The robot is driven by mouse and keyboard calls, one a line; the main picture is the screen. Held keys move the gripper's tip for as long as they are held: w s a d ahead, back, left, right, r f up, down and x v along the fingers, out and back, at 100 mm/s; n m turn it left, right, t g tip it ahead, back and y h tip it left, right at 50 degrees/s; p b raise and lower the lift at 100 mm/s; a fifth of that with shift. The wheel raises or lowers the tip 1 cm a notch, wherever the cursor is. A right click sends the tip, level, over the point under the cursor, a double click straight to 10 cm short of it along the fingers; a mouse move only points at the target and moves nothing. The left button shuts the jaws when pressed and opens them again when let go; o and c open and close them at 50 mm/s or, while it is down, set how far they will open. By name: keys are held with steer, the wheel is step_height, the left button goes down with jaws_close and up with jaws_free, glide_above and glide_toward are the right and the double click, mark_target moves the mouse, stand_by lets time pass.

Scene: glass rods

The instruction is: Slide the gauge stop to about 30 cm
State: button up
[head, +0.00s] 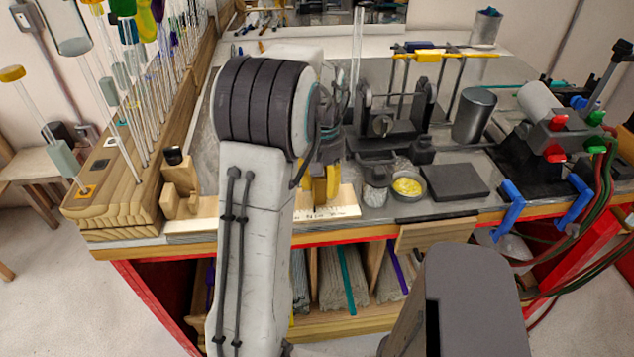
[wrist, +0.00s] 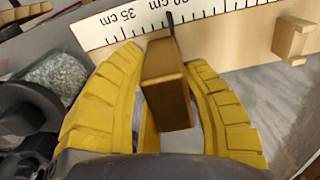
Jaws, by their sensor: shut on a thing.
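The gauge stop (wrist: 167,85) is a small wooden block with a thin dark pointer at its far end. It sits between the two yellow fingers of my gripper (wrist: 163,62), which is shut on it. In the head view, my gripper (head: 326,186) is at the right part of the gauge board (head: 345,205) on the bench's front edge. My arm hides much of the board and the stop there.
A fixed wooden block (wrist: 293,40) stands on the board to the right in the wrist view. Near my gripper are a dish of clear bits (head: 375,196), a dish of yellow bits (head: 408,186) and a dark burner stand (head: 385,125). Upright glass rods (head: 135,110) fill a wooden rack at left.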

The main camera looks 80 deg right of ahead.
steer(key=o, duration=1)
step_height(320, 180, up, 12)
steer(key=shift+f, duration=0.2)
steer(key=shift+r, duration=0.15)
steer(key=shift+w, duration=0.1)
stand_by(0.4)
